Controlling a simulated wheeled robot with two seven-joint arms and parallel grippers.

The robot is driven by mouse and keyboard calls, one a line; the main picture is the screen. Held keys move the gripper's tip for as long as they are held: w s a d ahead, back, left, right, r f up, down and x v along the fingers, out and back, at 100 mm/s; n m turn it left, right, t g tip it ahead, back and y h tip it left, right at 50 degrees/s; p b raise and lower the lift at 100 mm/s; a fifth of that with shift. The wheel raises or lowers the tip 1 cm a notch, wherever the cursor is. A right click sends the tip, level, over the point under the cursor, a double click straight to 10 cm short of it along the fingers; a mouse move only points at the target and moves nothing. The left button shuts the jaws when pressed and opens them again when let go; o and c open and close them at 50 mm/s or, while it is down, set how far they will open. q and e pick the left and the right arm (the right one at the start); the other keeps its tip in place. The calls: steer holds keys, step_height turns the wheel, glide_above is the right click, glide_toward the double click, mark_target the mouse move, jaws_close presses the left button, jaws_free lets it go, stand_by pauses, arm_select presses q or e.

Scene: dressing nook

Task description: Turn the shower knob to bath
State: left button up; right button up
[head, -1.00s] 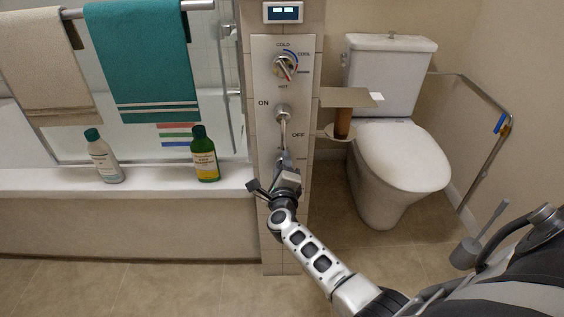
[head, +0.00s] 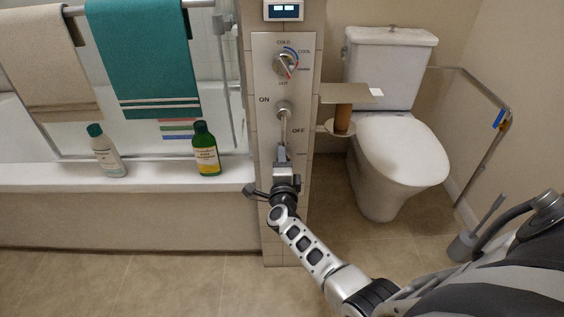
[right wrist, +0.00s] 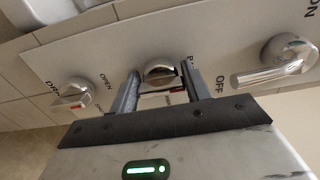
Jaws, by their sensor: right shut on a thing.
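The shower knob (right wrist: 160,74) is a small metal knob with a red mark in the middle of the panel in the right wrist view. My right gripper (right wrist: 158,88) has one finger on each side of it and is shut on it. A label beginning with "B" shows partly beside the knob, half hidden by a finger. In the head view my right gripper (head: 281,157) covers the knob, low on the steel panel (head: 300,85). My left gripper is not in view.
The ON/OFF lever (head: 284,115) and the temperature dial (head: 286,64) sit above on the panel. A drain knob (right wrist: 74,93) is at left in the wrist view. Two bottles stand on the tub ledge (head: 150,176).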

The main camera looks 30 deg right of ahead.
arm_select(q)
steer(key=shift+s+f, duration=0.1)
arm_select(e)
steer(key=o, duration=1)
steer(key=shift+c, duration=0.2)
steer(key=shift+s+a, duration=0.15)
steer(key=shift+s, duration=0.1)
arm_select(q)
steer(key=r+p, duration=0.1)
steer(key=p, duration=0.2)
arm_select(e)
steer(key=v, duration=0.7)
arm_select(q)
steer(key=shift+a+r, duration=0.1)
